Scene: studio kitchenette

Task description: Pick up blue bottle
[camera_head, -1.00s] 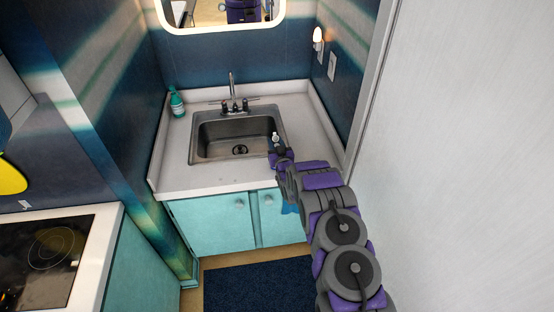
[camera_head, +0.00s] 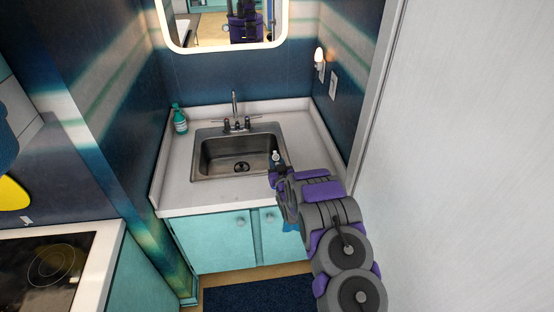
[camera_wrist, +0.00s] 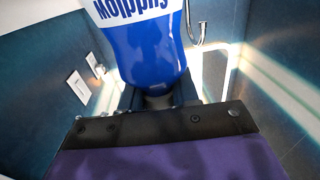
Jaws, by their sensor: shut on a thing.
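The blue bottle (camera_wrist: 150,50), with a white label and dark lettering, fills the top middle of the wrist view. My gripper (camera_wrist: 158,98) is shut on its narrow lower end as seen there. In the head view my gripper (camera_head: 275,178) is over the front right of the counter, beside the sink. A small white tip (camera_head: 276,155) shows just above the gripper, and a bit of blue (camera_head: 291,226) shows below it. Most of the bottle is hidden behind my arm in the head view.
A steel sink (camera_head: 207,172) with a faucet (camera_head: 235,108) is set in the white counter (camera_head: 180,192). A teal bottle (camera_head: 180,120) stands at the back left. A wall closes the right side. A cooktop (camera_head: 40,275) is at lower left.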

